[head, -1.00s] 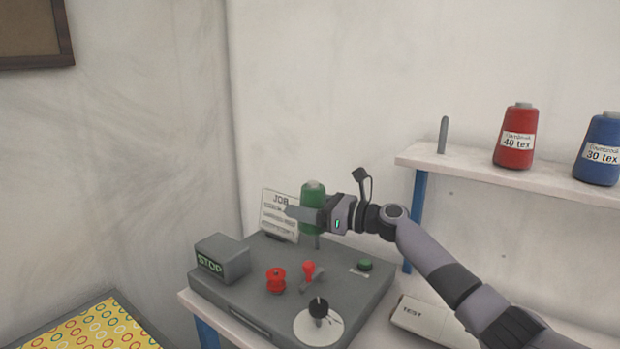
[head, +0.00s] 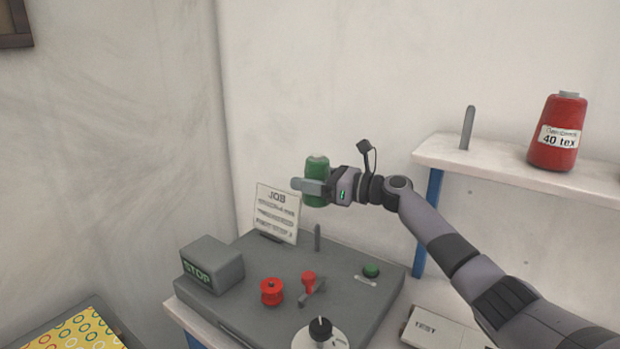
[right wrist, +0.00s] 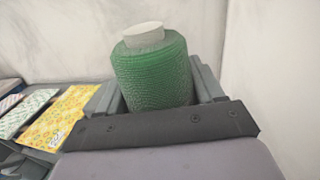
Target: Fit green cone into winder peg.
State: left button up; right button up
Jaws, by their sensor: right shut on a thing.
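The green cone (head: 316,170) is upright in my right gripper (head: 318,187), which is shut on it. In the right wrist view the green cone (right wrist: 152,75) stands between the two fingers, its pale top showing. The winder peg (head: 317,237) is a short grey upright pin at the back of the grey winder base (head: 235,300). The cone is in the air above the peg, with a visible gap between them. The underside of the cone is hidden in the wrist view. My left gripper is not in view.
A JOB card (head: 277,213) stands behind the base, left of the peg. A shelf (head: 500,163) at right holds a red cone (head: 556,133).

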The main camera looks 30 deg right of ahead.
aim_at(311, 198)
jog(key=shift+d+p, duration=0.1)
jog(key=shift+p, duration=0.45)
jog(key=shift+f+b, duration=1.7)
jog(key=shift+f, duration=0.85)
jog(key=shift+p, duration=0.75)
jog(key=shift+f+b, duration=3.15)
jog(key=shift+f, duration=1.15)
jog(key=o, duration=1.2)
jog(key=shift+o, duration=0.2)
